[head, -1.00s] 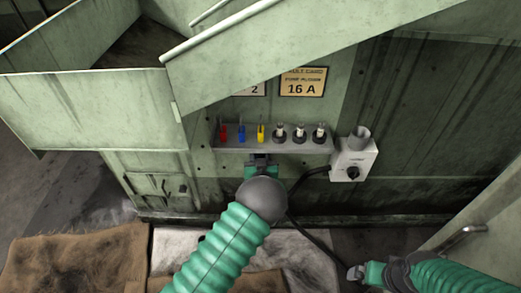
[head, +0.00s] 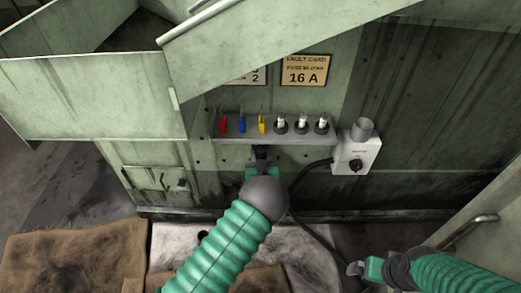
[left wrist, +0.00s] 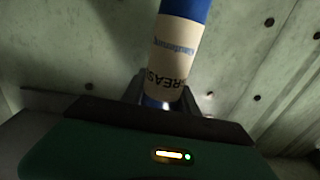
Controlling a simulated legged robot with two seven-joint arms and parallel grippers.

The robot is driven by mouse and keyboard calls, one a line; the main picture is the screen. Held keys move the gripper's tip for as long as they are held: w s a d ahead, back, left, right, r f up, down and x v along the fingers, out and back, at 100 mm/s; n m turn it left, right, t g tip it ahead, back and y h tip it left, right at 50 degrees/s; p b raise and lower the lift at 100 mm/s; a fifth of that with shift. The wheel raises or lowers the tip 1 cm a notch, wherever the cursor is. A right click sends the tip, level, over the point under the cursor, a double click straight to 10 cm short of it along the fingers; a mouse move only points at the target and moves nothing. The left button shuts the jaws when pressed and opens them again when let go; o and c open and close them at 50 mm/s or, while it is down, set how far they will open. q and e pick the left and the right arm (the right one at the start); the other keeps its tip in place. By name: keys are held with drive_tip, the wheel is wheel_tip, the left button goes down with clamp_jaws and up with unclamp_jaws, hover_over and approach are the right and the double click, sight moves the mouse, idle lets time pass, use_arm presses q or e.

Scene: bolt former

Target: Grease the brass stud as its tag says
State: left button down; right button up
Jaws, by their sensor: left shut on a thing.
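My left gripper (head: 262,152) is just below and in front of a small grey shelf. In the left wrist view it is shut on a blue and cream tube (left wrist: 178,52) whose label shows part of the word "GREAS". I cannot make out this tube in the head view. My right gripper (head: 356,268) is low at the right, and its fingers are too small to read. I cannot pick out a brass stud or its tag in either view.
The shelf (head: 232,137) carries red (head: 223,124), blue (head: 242,124) and yellow (head: 262,124) pieces and several black-and-white fuse-like pieces (head: 300,125). A fault card (head: 304,71) reads "FUSE BLOWN 16 A". A switch box (head: 354,152) with a cable is at the right.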

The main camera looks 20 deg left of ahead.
use_arm(q)
drive_tip(key=shift+s+a, duration=0.2)
drive_tip(key=shift+a, duration=0.1)
drive_tip(key=shift+f, duration=0.1)
drive_tip(key=shift+d, duration=0.15)
drive_tip(key=shift+s+d, duration=0.1)
drive_tip(key=shift+d, duration=0.05)
drive_tip(key=shift+d+f, duration=0.1)
drive_tip(key=shift+f, duration=0.25)
idle(0.6)
